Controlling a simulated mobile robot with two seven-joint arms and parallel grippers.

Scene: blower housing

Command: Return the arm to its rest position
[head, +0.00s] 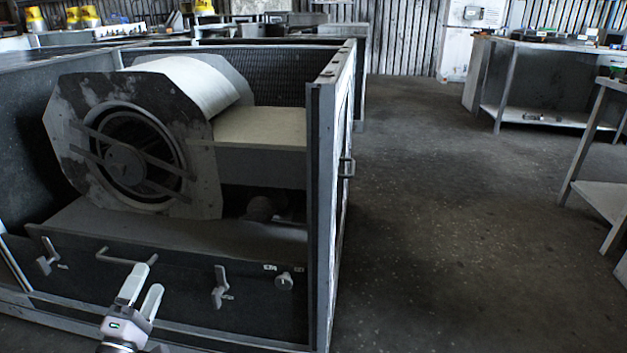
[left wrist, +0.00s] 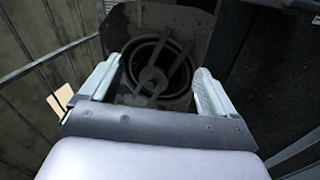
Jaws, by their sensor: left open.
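My left gripper (head: 142,300) is at the lower left of the head view, in front of the blower housing's lower front panel. Its two light fingers are apart with nothing seen between them. In the left wrist view the open fingers (left wrist: 156,88) frame the round blower inlet, which is farther off. My right gripper is out of view.
The panel also carries a left lever (head: 47,256), a middle lever (head: 220,287) and a knob (head: 284,282). The housing's upright post and open door edge (head: 322,200) stand right of the blower. Open floor (head: 440,220) lies to the right, with workbenches (head: 545,80) beyond.

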